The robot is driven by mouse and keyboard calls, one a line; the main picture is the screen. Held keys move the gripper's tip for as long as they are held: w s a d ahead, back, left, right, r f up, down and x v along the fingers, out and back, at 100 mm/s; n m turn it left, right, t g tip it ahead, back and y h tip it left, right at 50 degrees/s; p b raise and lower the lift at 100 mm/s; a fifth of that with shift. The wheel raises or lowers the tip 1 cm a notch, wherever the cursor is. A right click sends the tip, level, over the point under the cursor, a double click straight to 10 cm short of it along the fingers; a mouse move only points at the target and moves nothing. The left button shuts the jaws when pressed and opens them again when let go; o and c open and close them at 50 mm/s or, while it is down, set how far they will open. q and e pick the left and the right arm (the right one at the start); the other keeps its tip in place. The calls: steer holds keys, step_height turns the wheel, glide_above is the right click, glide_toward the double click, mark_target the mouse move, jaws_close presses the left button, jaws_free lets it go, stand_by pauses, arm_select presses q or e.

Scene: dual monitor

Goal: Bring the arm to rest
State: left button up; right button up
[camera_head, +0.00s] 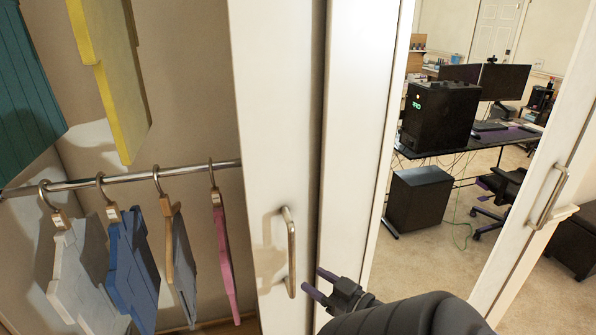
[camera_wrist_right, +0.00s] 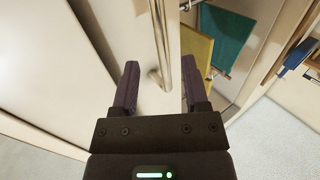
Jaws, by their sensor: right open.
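My right gripper (camera_head: 318,283) is at the lower middle of the head view, in front of the white wardrobe door. In the right wrist view its two dark fingers (camera_wrist_right: 160,88) are spread apart with nothing between them. The metal handle (camera_head: 289,252) of the wardrobe door (camera_head: 275,120) stands to the left of the gripper in the head view. In the right wrist view the handle (camera_wrist_right: 160,45) shows beyond the fingertips, apart from them as far as I can tell. My left gripper is in neither view.
Several garments hang from a metal rail (camera_head: 125,178) inside the open wardrobe, including a pink one (camera_head: 222,260). A mirror door on the right reflects a desk with monitors (camera_head: 502,82). It carries another handle (camera_head: 549,195).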

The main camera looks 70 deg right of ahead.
steer(key=shift+s+a, duration=0.15)
steer(key=shift+s, duration=0.4)
steer(key=s+a+f+g+y+b, duration=0.1)
steer(key=s+a+f+g+b, duration=0.2)
steer(key=f, duration=0.7)
steer(key=s+a+f+g+b, duration=0.1)
steer(key=a+f+g+b, duration=0.25)
steer(key=f, duration=0.65)
steer(key=s+a+f+g+y+b, duration=0.1)
steer(key=s+a+f+g+b, duration=0.2)
steer(key=f, duration=0.7)
steer(key=s+a+f+n+g+y+b, duration=0.1)
steer(key=s+a+f+n+g+b, duration=0.1)
steer(key=a+f, duration=0.6)
steer(key=s+a+f+n+g+y+b, duration=0.1)
steer(key=s+a+f+n+g+b, duration=0.2)
steer(key=s+a+f+g, duration=0.2)
steer(key=a+f, duration=0.3)
steer(key=a, duration=0.1)
steer(key=shift+s+a+n+y, duration=0.2)
steer(key=shift+n+y, duration=0.2)
